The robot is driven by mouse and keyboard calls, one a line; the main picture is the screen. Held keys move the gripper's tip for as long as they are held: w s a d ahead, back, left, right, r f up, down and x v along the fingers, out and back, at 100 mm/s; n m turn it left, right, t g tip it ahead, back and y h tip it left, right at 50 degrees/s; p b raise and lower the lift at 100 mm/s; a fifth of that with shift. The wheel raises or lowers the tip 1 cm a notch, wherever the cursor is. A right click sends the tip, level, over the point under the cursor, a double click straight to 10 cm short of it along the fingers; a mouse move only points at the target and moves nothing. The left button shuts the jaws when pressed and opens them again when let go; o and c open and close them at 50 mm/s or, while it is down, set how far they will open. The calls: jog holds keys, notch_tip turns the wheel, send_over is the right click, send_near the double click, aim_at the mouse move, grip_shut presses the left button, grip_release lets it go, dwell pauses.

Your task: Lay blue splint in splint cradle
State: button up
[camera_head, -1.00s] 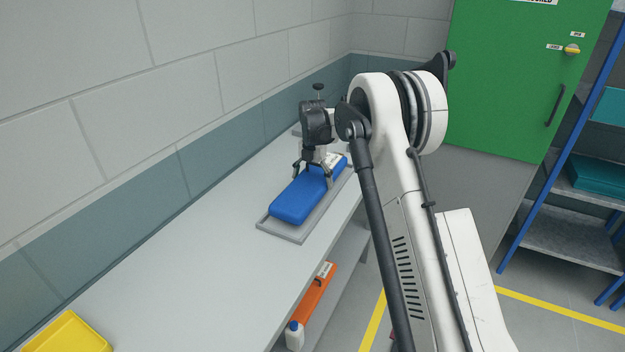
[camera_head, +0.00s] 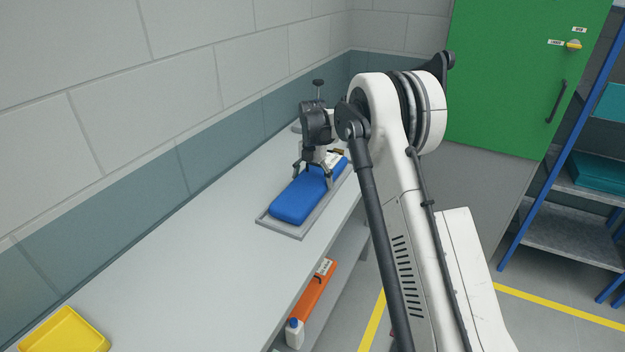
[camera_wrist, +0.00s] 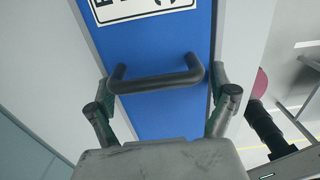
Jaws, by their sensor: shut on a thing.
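The blue splint (camera_head: 294,205) is a long blue slab with a white label near its far end. It lies along a shallow grey tray on the bench, which I take as the splint cradle (camera_head: 301,236). The cradle's rim shows at its near end and right side. My gripper (camera_head: 312,176) is over the splint, pointing down. In the wrist view the blue splint (camera_wrist: 160,119) carries a dark bar handle (camera_wrist: 157,83), and my gripper (camera_wrist: 161,90) is shut on it. The splint appears within the rim; whether its underside touches the cradle floor is hidden.
The grey bench (camera_head: 190,270) runs along the wall and is clear in front of the cradle. A yellow bin (camera_head: 66,331) stands at the near left. An orange labelled item (camera_head: 315,292) and a blue-capped bottle (camera_head: 294,333) sit on the shelf below. A green door (camera_head: 510,90) is behind.

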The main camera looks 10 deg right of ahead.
aim_at(313, 178)
jog(key=shift+f+b, duration=0.35)
jog(key=shift+f, duration=0.1)
dwell(0.4)
jog(key=o, duration=1.4)
notch_tip(313, 178, up, 12)
jog(key=s+r+m+t, duration=0.2)
jog(key=s+r+m, duration=0.5)
jog(key=s+r, duration=0.3)
jog(key=s+r+m+t+b, duration=0.25)
jog(key=s+m, duration=1.15)
jog(key=s, duration=1.3)
jog(key=s+f+m+t, duration=0.1)
jog(key=s+f+m, duration=0.1)
jog(key=s, duration=0.2)
jog(key=s+f+m, duration=0.2)
jog(key=s+f, duration=0.1)
jog(key=s, duration=0.1)
jog(key=s+f+m+t, duration=0.1)
jog(key=s+f+m, duration=0.1)
jog(key=s+m, duration=0.1)
jog(key=shift+s+f+t, duration=0.15)
jog(key=shift+s+t, duration=0.2)
jog(key=shift+s, duration=0.1)
